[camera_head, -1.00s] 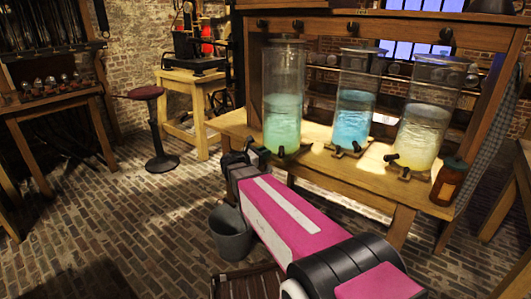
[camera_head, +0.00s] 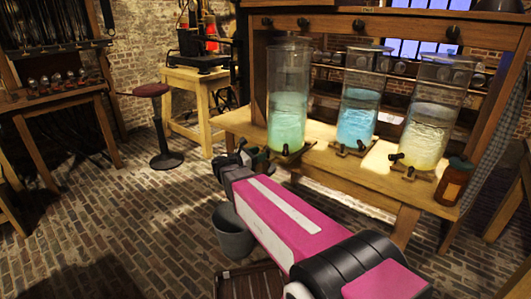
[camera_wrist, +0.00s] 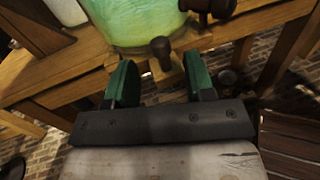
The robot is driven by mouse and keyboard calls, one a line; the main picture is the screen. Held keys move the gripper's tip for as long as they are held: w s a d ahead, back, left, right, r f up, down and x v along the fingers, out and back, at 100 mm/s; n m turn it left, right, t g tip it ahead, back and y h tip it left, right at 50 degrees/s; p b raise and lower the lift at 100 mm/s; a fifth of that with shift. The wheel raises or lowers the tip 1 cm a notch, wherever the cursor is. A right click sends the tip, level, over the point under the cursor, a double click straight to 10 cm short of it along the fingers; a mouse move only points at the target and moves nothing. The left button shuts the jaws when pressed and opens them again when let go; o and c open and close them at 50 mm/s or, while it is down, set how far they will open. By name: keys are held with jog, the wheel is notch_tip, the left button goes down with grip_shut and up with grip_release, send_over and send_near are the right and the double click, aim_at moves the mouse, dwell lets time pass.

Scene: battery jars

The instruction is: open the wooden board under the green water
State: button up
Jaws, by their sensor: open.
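The jar of green water (camera_head: 288,110) stands at the left end of the wooden table, and its lower part fills the top of the wrist view (camera_wrist: 145,28). A thin wooden board (camera_head: 297,156) lies under it; part of its edge shows in the wrist view (camera_wrist: 176,68). A dark tap (camera_wrist: 161,53) sticks out at the jar's base. My gripper (camera_head: 246,156) is at the table's left front edge, close to the tap. In the wrist view its green fingers (camera_wrist: 160,78) are apart, with the tap and board edge beyond the gap. I see nothing held between them.
Jars of blue water (camera_head: 357,122) and yellow water (camera_head: 425,138) stand to the right on the same table (camera_head: 345,180). A brown bottle (camera_head: 453,183) is at the right end. A grey bucket (camera_head: 232,232) stands on the brick floor below my arm.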

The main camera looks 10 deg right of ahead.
jog(key=shift+v, duration=2.7)
jog(key=shift+d+f, duration=0.1)
jog(key=s+d+f+m+g+y, duration=0.55)
jog(key=d+f+m, duration=0.2)
jog(key=f, duration=0.25)
jog(key=s+a+f+m+g+y, duration=0.1)
jog(key=s+f+m+y, duration=0.7)
jog(key=m+y, duration=0.3)
jog(key=m, duration=0.3)
jog(key=shift+s+a, duration=0.2)
jog(key=shift+s, duration=0.2)
